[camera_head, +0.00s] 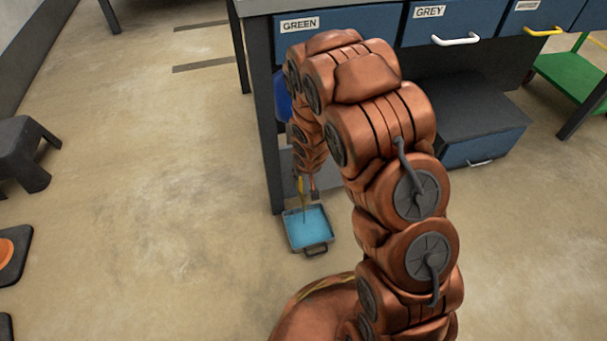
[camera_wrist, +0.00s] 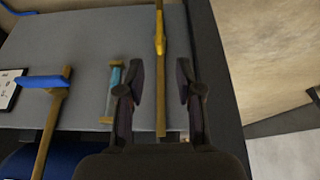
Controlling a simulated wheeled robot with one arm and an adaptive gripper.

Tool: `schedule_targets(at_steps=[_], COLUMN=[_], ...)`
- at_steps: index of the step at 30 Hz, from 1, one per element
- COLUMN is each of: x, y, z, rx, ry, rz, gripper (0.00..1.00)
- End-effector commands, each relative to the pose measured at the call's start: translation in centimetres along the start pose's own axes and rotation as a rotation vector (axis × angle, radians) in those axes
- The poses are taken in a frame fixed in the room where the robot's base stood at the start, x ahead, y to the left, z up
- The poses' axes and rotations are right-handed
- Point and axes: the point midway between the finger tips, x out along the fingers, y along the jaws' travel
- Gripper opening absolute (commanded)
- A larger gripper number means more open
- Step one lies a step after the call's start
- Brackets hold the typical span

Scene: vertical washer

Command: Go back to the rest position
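In the wrist view my gripper (camera_wrist: 160,70) shows two dark fingers spread apart. A thin brown stick-like tool (camera_wrist: 160,105) with a yellow part lies lengthwise in the gap between them. It looks narrower than the gap, and I see no finger pressing on it. My arm covers part of the bench in the head view.
The blue tray (camera_head: 308,229) has a dark handle. The bench has drawers labelled GREEN (camera_head: 335,24) and GREY (camera_head: 444,22). A dark stool (camera_head: 22,150) stands left. Floor is clear left of the tray.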

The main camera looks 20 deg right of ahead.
Motion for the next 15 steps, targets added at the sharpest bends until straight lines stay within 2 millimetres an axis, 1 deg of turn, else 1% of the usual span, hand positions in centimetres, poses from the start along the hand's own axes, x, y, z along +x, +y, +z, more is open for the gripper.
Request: schedule_targets(at_steps=[13,15], x=[-0.01,-0.53], y=[-0.01,0.09], z=[-0.01,-0.19], rx=[0.000,0.000], ry=[0.000,-0.001], rz=[0.000,0.003], gripper=[0.35,0.35])
